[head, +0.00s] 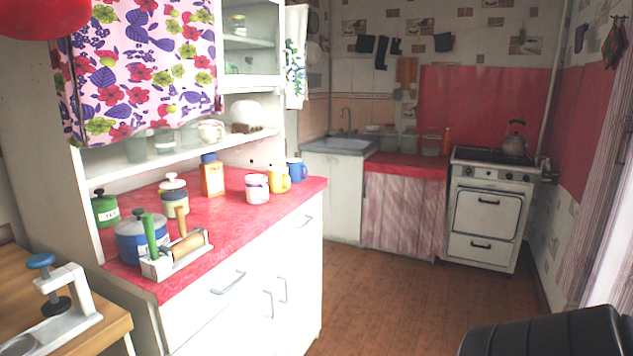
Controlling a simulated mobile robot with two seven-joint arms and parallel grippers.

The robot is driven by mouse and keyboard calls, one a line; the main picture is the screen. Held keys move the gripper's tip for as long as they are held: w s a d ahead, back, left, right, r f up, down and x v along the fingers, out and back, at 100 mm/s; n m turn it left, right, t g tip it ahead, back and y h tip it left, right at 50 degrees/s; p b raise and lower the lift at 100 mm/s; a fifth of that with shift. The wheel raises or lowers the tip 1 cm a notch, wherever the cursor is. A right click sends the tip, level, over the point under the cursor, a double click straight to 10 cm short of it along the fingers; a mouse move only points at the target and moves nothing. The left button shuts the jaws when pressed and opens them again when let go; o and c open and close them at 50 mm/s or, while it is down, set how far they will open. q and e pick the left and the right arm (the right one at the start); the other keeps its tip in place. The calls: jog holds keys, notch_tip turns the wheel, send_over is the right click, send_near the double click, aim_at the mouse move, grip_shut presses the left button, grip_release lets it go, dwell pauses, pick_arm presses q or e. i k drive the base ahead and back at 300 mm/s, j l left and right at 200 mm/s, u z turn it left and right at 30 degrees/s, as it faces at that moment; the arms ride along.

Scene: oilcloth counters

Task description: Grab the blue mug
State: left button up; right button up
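The blue mug (296,171) stands upright on the red countertop (228,218) of the white cabinet, near its far right end. It is just behind and to the right of a yellow mug (279,180), which hides part of its left side. A white mug or canister with a purple band (257,188) stands left of the yellow mug. Neither of my grippers shows in the head view. A dark rounded shape at the lower right may be part of my own arm.
An orange box, pots and a white rack (176,254) with rolling-pin-like handles stand left on the counter. A shelf (180,156) overhangs its back. A stove (487,207) and sink (340,145) are behind. The brown floor (400,295) in the middle is clear.

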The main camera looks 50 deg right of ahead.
aim_at(295, 166)
jog(key=z, duration=1.55)
